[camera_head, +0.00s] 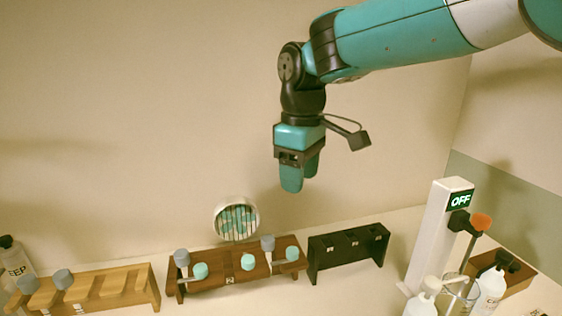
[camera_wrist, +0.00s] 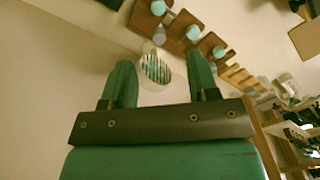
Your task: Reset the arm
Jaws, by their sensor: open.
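My gripper (camera_head: 301,180) hangs high above the counter in the head view, its teal fingers pointing down. In the wrist view, the two fingers of my gripper (camera_wrist: 163,82) stand apart with nothing between them. The gripper touches nothing. My arm reaches in from the upper right. Below the gripper, a dark brown wooden rack (camera_head: 230,282) holds several bottles with teal or grey caps. This brown rack also shows at the top of the wrist view (camera_wrist: 145,20).
A light wooden rack (camera_head: 125,283) with grey-capped bottles stands at the left, and an empty-looking black rack (camera_head: 348,245) at the right. A round white container (camera_head: 238,218) is behind the brown rack. A white post with an OFF display (camera_head: 440,220), white bottles (camera_head: 488,287) and a brown box (camera_head: 515,278) stand at far right.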

